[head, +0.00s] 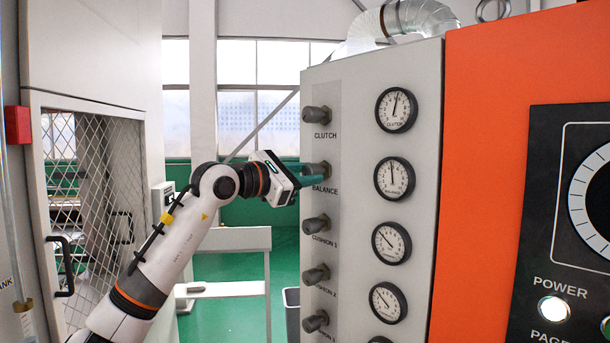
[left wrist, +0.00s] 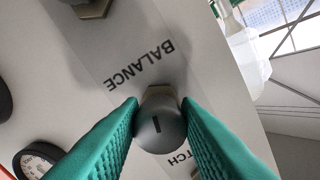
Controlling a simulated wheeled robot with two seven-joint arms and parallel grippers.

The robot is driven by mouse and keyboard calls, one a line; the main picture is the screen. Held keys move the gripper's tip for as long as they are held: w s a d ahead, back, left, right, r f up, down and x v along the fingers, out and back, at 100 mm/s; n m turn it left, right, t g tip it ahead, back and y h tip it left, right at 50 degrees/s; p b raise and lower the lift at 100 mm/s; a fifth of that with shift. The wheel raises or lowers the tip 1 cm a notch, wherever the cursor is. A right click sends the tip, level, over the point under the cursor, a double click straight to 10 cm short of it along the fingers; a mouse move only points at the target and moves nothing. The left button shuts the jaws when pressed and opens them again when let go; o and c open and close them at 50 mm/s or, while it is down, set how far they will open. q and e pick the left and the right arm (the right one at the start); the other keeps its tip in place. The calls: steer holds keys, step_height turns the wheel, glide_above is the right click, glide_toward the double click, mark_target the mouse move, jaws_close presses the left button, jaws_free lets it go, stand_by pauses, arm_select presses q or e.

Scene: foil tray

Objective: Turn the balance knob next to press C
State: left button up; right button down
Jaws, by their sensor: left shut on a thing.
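The balance knob (head: 317,171) is a dark grey knob on the side of the grey press cabinet, with the label BALANCE beneath it. My left gripper (head: 302,170) reaches it from the left and is shut on it. In the left wrist view the knob (left wrist: 159,128) sits between the two green ribbed fingers (left wrist: 160,125), with a short dark mark on its face. The balance gauge (head: 394,178) is to the right of the knob, its needle pointing nearly straight up. My right gripper is not in view.
The clutch knob (head: 316,115) is just above, and the cushion 1 knob (head: 316,224) is just below, with more knobs under it. An orange panel (head: 490,170) stands at right. A mesh door (head: 95,200) and a white rail (head: 232,238) are at left.

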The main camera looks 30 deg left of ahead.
arm_select(q)
steer(key=shift+m, duration=0.3)
steer(key=o, duration=1)
steer(key=shift+s+a, duration=0.2)
steer(key=shift+s, duration=0.1)
steer(key=b+v, duration=0.4)
steer(key=v, duration=0.7)
steer(key=shift+s+b, duration=0.2)
steer(key=shift+b, duration=0.2)
stand_by(1.1)
